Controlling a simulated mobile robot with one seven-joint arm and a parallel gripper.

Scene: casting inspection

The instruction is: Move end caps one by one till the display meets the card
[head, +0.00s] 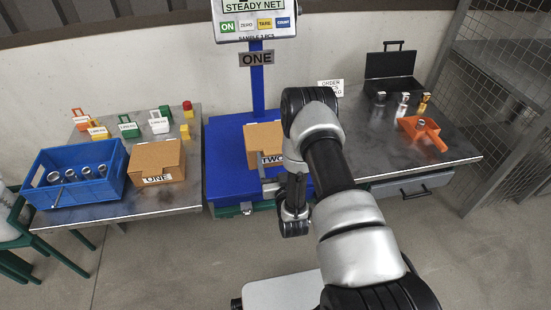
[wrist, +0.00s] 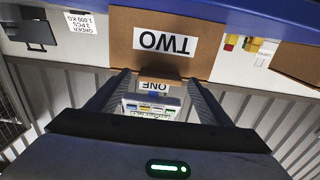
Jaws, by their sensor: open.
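The blue crate (head: 107,186) on the left table holds several round metal end caps (head: 86,172). A carton marked TWO (head: 262,134) stands on the blue scale platform (head: 226,160). Above it is the scale's display (head: 254,7), cut off by the frame's top; STEADY NET shows, no figure. My gripper (wrist: 158,82) is open and empty in front of carton TWO, which also shows in the wrist view (wrist: 204,22). My arm hides part of the scale.
The right table holds an orange scoop-like tray (head: 421,131), a black open case (head: 391,75) and small metal pieces. A mesh fence (head: 515,110) bounds the right.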

